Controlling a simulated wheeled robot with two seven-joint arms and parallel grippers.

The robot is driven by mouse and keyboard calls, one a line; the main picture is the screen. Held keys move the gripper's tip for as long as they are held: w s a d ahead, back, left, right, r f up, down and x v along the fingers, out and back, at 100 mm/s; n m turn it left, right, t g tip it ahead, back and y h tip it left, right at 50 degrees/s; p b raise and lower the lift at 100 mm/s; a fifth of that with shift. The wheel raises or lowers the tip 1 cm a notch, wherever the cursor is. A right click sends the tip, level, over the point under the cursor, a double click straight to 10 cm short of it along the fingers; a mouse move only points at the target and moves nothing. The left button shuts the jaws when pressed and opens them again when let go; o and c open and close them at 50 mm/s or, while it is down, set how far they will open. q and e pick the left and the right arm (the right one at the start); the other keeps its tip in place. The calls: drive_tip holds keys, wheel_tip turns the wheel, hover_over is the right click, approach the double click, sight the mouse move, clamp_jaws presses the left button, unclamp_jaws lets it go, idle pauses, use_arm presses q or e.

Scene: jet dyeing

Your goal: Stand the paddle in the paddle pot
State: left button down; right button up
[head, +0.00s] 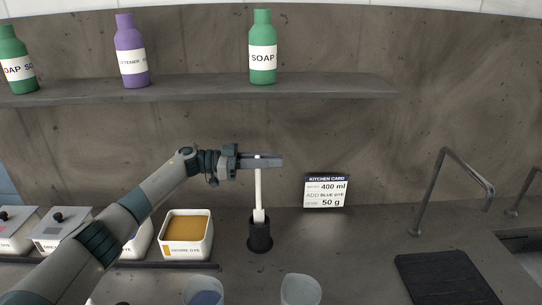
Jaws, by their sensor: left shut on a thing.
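The paddle (258,188) is a thin white upright stick with a wider lower end. My left gripper (270,160) reaches in from the left and is shut on its top end. The paddle pot (260,238) is a small black cylinder on the counter, directly below the gripper. The paddle's lower end meets the pot's mouth in the picture, and its tip is hidden there. I cannot tell how deep it sits. My right gripper is not in view.
A tub of orange dye (187,228) stands left of the pot, with lidded tubs further left. Two beakers (205,291) (300,290) stand in front. A kitchen card (326,191), a tap (450,185) and a black mat (445,278) are to the right. A shelf (200,90) with bottles runs above.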

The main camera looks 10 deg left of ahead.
use_arm(q)
wheel_tip(320, 180, down, 3)
drive_tip(key=shift+f+b, duration=0.1)
drive_tip(key=shift+b, duration=0.5)
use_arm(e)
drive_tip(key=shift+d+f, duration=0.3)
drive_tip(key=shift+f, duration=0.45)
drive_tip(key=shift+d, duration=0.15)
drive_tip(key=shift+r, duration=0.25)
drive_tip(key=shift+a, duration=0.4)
